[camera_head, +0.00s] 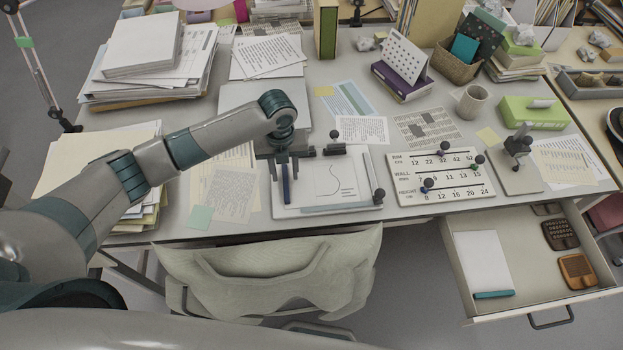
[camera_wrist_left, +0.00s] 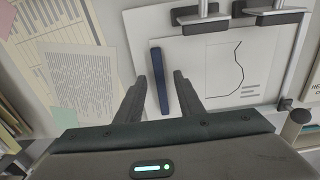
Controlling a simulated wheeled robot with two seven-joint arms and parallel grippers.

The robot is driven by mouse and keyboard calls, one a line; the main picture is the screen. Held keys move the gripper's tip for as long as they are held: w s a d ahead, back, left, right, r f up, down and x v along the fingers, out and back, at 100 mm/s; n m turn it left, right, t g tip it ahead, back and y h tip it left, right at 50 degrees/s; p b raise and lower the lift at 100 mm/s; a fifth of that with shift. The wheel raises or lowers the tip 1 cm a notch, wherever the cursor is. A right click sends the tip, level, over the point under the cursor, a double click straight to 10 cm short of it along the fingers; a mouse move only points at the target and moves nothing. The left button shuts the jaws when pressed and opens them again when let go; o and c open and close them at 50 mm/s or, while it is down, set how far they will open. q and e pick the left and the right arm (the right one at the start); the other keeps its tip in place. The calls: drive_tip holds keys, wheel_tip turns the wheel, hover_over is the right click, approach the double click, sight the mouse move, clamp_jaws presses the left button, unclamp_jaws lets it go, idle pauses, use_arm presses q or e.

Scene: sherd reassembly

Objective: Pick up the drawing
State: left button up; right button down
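The drawing (camera_head: 338,182) is a white sheet with a thin curved line and short lines of text. It lies flat on a pale board (camera_head: 283,213) with dark clamps, and also shows in the left wrist view (camera_wrist_left: 222,78). A dark blue bar (camera_wrist_left: 160,80) lies along the left side of the sheet; whether it is fixed to it I cannot tell. My left gripper (camera_head: 284,172) is over this left side. In the left wrist view its fingers (camera_wrist_left: 160,82) are apart, one on each side of the bar, with nothing visibly gripped. My right gripper is not in view.
A number board (camera_head: 440,196) with several dark knobs stands right of the drawing. An open drawer (camera_head: 485,225) juts out at the front right. Paper stacks (camera_head: 150,75) fill the left; a mug (camera_head: 471,104) stands behind. A chair (camera_head: 270,268) is in front.

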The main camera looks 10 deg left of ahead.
use_arm(q)
drive_tip(key=shift+f, duration=0.6)
clamp_jaws()
drive_tip(key=shift+r, duration=0.15)
drive_tip(key=shift+r+b, duration=0.3)
drive_tip(key=shift+r, duration=0.2)
wheel_tip(320, 180, up, 2)
drive_tip(key=shift+w+r+b, duration=0.1)
drive_tip(key=shift+r+b, duration=0.05)
drive_tip(key=shift+b, duration=0.35)
drive_tip(key=s+d+r+b, duration=0.3)
drive_tip(key=d+r, duration=0.4)
drive_tip(key=d, duration=0.3)
drive_tip(key=shift+s+d+r, duration=0.25)
drive_tip(key=shift+s+d, duration=0.15)
drive_tip(key=shift+s, duration=0.4)
